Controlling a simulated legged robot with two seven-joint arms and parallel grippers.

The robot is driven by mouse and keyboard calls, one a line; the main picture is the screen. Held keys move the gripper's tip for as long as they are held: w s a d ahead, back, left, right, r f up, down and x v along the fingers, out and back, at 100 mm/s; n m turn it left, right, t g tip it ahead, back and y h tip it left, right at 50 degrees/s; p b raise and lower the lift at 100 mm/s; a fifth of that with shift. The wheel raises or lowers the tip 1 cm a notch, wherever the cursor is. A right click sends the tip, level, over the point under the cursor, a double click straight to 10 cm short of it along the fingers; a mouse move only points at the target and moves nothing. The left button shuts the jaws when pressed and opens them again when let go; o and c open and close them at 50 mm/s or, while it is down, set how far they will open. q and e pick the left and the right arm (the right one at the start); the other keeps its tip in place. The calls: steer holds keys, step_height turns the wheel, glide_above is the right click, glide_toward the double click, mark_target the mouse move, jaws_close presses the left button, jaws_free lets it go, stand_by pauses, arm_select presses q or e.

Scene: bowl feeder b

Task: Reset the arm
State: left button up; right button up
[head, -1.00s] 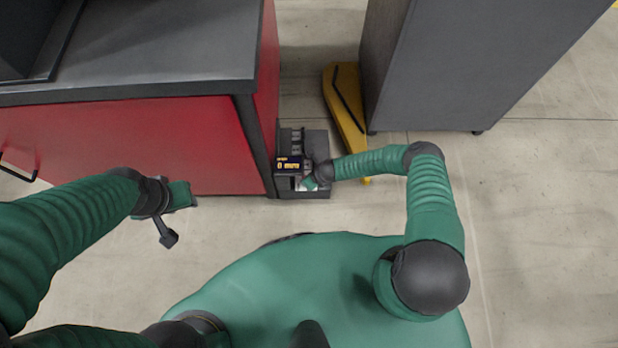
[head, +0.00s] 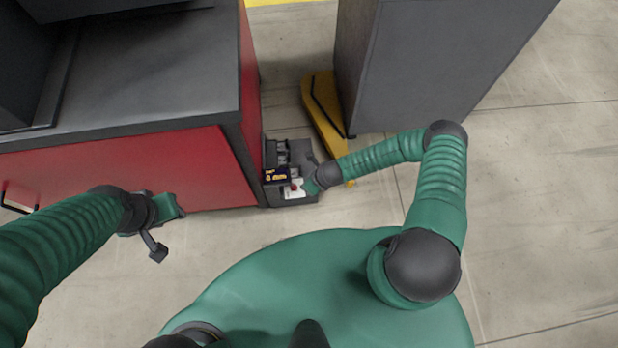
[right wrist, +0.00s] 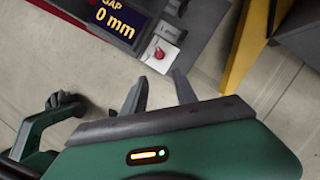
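My right gripper (right wrist: 159,78) is open in the right wrist view, its two dark fingers apart with only floor showing between them. It points toward a dark feeder box beside the red cabinet. In the head view my right arm reaches to this box (head: 290,150), and the fingertips are hard to make out. A red button (right wrist: 159,53) on a pale plate lies just beyond the fingers, apart from them. A display (right wrist: 120,22) reads "GAP 0 mm". My left gripper (head: 160,230) hangs at the left in front of the cabinet. Its finger opening is unclear.
A red cabinet (head: 130,175) with a dark grey top (head: 150,75) fills the upper left. A tall grey cabinet (head: 430,60) stands at the upper right, with a yellow part (head: 325,115) at its base. The concrete floor (head: 540,210) at the right is clear.

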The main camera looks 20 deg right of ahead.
steer(key=shift+r, duration=0.2)
stand_by(0.3)
steer(key=s+r+n+p, duration=0.3)
steer(key=r+n+p, duration=0.4)
steer(key=r, duration=1.3)
steer(key=s+d+r+n+g+h+p, duration=0.1)
steer(key=s+r+n+p, duration=0.2)
steer(key=r+n+p, duration=0.5)
steer(key=s+d+r+n+h+p, duration=0.1)
steer(key=s+r+n+p, duration=0.2)
steer(key=r, duration=3)
steer(key=n+p, duration=0.5)
steer(key=n, duration=0.7)
steer(key=shift+d, duration=0.15)
